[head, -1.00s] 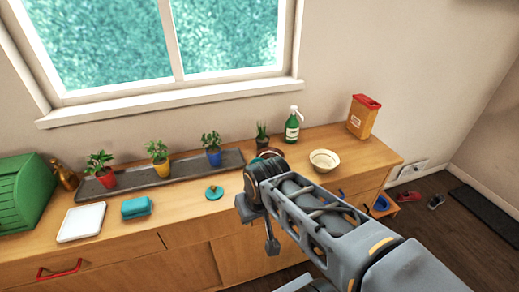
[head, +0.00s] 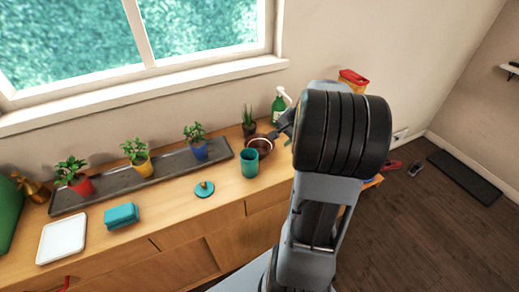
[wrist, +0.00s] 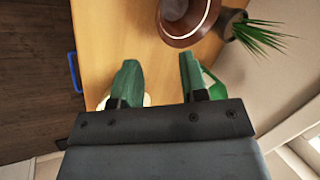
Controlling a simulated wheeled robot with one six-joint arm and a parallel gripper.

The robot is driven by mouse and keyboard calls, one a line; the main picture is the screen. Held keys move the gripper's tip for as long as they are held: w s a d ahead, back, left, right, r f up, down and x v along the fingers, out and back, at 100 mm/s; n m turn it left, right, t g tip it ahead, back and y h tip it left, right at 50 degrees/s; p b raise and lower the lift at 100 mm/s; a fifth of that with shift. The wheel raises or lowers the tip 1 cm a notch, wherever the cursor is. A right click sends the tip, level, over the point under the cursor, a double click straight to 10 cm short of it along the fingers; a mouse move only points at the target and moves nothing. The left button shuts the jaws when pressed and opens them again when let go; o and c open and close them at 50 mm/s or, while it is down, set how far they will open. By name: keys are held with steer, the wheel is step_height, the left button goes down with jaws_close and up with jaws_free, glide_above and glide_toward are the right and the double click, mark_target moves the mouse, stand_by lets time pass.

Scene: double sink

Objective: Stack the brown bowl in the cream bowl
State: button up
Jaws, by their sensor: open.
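The brown bowl (head: 261,144) sits on the wooden counter behind a teal cup. Its brown rim also shows at the top of the wrist view (wrist: 186,41), beyond my fingertips and cut off by the frame edge. My gripper (wrist: 160,75) is open, with two green fingers apart over the counter and nothing held between them. It is apart from the brown bowl. A cream patch, apparently the cream bowl (wrist: 147,100), shows low behind the fingers in the wrist view. In the head view my arm hides the cream bowl.
The teal cup (head: 249,163) stands close in front of the brown bowl. A spiky plant (head: 248,119) and a green spray bottle (head: 279,106) stand behind. A teal lid (head: 204,189), a sponge (head: 121,215) and a white tray (head: 62,237) lie left.

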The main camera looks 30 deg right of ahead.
mark_target(271, 149)
steer(key=x, duration=0.9)
steer(key=shift+w+a+f+p, duration=0.25)
steer(key=shift+w+p, duration=0.05)
steer(key=shift+p, duration=0.05)
jaws_close()
